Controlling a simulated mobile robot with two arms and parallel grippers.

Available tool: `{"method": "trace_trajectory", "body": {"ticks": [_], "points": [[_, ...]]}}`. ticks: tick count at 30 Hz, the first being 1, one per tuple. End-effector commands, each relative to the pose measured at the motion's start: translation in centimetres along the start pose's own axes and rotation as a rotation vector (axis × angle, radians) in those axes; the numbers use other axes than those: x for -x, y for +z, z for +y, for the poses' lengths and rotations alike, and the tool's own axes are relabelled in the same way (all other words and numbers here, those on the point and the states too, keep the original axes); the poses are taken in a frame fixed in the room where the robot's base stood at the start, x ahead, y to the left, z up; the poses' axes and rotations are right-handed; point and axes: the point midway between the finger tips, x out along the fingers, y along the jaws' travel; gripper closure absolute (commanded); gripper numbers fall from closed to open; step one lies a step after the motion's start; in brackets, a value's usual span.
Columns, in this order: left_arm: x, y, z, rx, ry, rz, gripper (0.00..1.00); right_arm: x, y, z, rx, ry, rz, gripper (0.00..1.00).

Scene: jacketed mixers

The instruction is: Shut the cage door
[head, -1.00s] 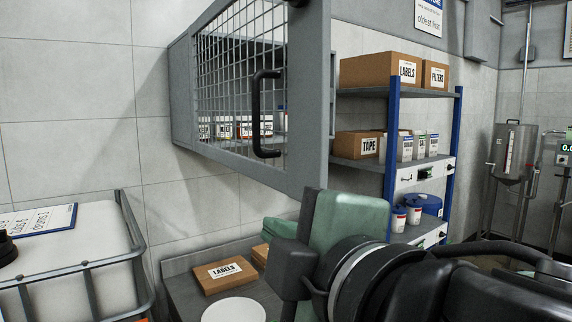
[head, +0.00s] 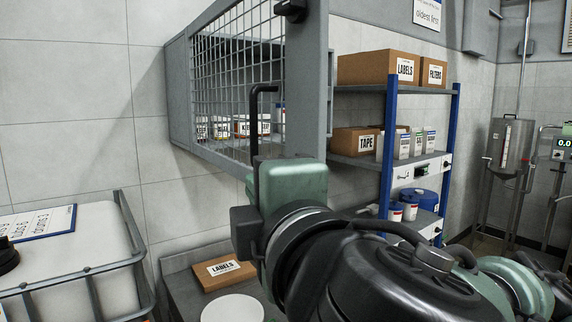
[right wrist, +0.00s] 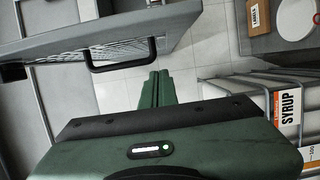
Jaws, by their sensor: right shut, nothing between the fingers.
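The cage door (head: 307,75) is a grey frame with wire mesh. It stands open, swung out from the wall cage toward me. Its black bar handle (head: 254,125) shows near the free edge, with its lower part hidden behind my right arm. The handle also shows in the right wrist view (right wrist: 121,67), on the door (right wrist: 170,33). My left gripper is out of view.
Blue-post shelving (head: 388,150) with boxes stands behind the door to the right. A caged white tank (head: 85,255) stands at left.

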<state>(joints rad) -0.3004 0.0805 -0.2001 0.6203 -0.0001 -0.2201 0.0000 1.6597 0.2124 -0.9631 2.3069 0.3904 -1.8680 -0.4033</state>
Motion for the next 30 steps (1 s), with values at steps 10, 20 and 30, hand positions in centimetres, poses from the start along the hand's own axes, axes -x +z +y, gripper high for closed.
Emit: {"method": "trace_trajectory", "body": {"ticks": [10,20,30], "points": [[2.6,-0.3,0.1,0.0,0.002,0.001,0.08,-2.9,3.2,0.2,-0.001,-0.001,-0.002,1.0],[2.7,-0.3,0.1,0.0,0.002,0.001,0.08,-3.0,3.9,0.0,-0.001,0.0,0.002,1.0],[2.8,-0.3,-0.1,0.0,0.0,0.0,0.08,-3.2,4.5,0.0,-0.002,-0.001,0.012,1.0]]}}
